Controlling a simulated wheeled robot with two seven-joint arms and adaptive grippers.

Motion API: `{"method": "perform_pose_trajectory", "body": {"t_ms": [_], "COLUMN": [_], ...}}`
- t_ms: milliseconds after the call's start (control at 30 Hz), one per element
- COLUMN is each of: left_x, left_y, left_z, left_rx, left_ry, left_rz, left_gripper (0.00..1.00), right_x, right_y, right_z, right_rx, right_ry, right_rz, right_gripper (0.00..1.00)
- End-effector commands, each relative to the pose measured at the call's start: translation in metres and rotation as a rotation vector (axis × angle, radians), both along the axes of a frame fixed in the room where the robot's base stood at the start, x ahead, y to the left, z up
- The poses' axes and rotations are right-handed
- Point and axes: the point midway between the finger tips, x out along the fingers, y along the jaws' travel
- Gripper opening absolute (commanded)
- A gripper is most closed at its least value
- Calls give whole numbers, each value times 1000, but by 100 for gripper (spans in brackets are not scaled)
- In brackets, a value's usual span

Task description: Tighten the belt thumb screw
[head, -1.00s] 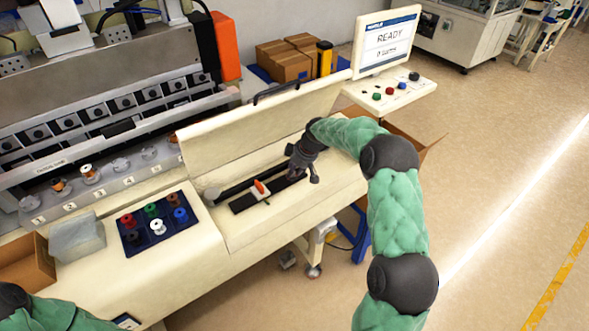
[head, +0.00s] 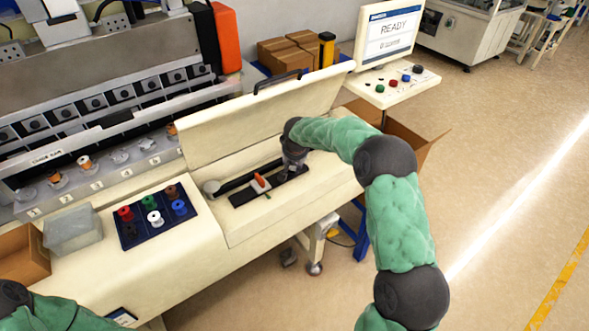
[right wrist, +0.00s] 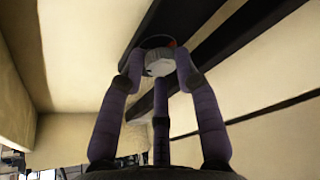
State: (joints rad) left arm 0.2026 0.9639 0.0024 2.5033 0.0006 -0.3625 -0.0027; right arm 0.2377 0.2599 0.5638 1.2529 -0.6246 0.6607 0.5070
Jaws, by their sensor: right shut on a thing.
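My right gripper (head: 288,172) reaches down into the opened machine bay and is at the right end of a short dark plate (head: 243,198). In the right wrist view its fingers (right wrist: 158,72) close around a round pale knob (right wrist: 158,62), which looks like the thumb screw. In the head view the gripper hides this knob. A dark belt track (head: 235,184) runs behind the plate, with a round grey pulley (head: 211,187) at its left end. An orange-red lever (head: 260,180) on a white block stands on the plate, left of the gripper. My left arm shows at the lower left; its gripper is out of view.
The raised cover (head: 225,125) stands behind the bay. A blue tray (head: 128,240) of coloured spools, a clear grey box (head: 72,231) and a cardboard box (head: 22,256) are at left. A monitor (head: 388,35) reading READY and a button panel (head: 392,90) stand at back right.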

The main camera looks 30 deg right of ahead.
Motion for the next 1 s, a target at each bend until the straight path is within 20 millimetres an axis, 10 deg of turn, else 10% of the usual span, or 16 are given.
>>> {"method": "perform_pose_trajectory", "body": {"t_ms": [1000], "left_x": [0], "left_y": [0], "left_z": [-48], "left_rx": [0], "left_ry": [0], "left_rz": [0], "left_gripper": [0], "right_x": [6], "right_y": [4], "right_z": [2], "right_rx": [5], "right_ry": [-11], "right_rz": [-478], "right_gripper": [0]}}
